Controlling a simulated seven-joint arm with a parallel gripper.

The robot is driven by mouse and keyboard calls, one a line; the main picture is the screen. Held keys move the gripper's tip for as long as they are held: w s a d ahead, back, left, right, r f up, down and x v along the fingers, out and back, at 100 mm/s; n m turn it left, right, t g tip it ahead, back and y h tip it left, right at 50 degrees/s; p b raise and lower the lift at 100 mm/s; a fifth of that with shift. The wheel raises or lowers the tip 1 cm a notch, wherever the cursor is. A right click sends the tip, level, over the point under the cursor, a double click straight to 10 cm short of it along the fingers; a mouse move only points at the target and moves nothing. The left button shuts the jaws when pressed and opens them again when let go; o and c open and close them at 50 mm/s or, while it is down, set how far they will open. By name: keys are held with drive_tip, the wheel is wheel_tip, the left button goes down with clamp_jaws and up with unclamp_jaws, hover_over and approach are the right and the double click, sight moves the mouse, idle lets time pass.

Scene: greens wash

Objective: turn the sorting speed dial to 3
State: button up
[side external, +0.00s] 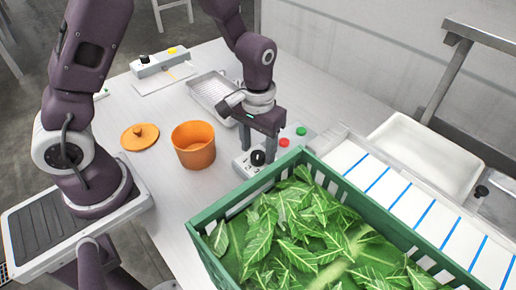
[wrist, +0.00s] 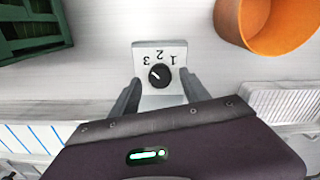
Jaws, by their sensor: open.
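The sorting speed dial is a round black knob (wrist: 160,76) on a pale plate (wrist: 144,50) marked 1, 2 and 3, upside down in the wrist view. Its white mark points to the upper left, the side of the 3; I cannot tell if it is exactly on it. The knob also shows in the side view (side external: 258,158), on a grey box beside the green crate. My gripper (wrist: 160,90) is open and empty, its fingers apart to either side of the dial plate. In the side view my gripper (side external: 259,145) points down over the box.
A green crate (side external: 246,186) of leaves stands close to the dial's front right. An orange pot (side external: 194,150) and its lid (side external: 140,137) are to the left. A red button (side external: 284,142) and a green button (side external: 301,131) sit beside the dial. A metal tray (side external: 205,92) lies behind.

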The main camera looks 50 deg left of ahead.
sight(258, 155)
wheel_tip(258, 155, up, 7)
drive_tip(key=shift+f, duration=0.2)
drive_tip(key=s+a+r+t, duration=0.1)
drive_tip(key=s+r+t, duration=0.1)
drive_tip(key=s+r, duration=0.6)
drive_tip(key=s+a+r+m+t, duration=0.2)
drive_tip(key=s+r+t, duration=0.1)
drive_tip(key=s+r, duration=0.4)
drive_tip(key=s, duration=0.3)
drive_tip(key=shift+a+r+t, duration=0.15)
drive_tip(key=shift+a+t, duration=0.05)
drive_tip(key=shift+t, duration=0.1)
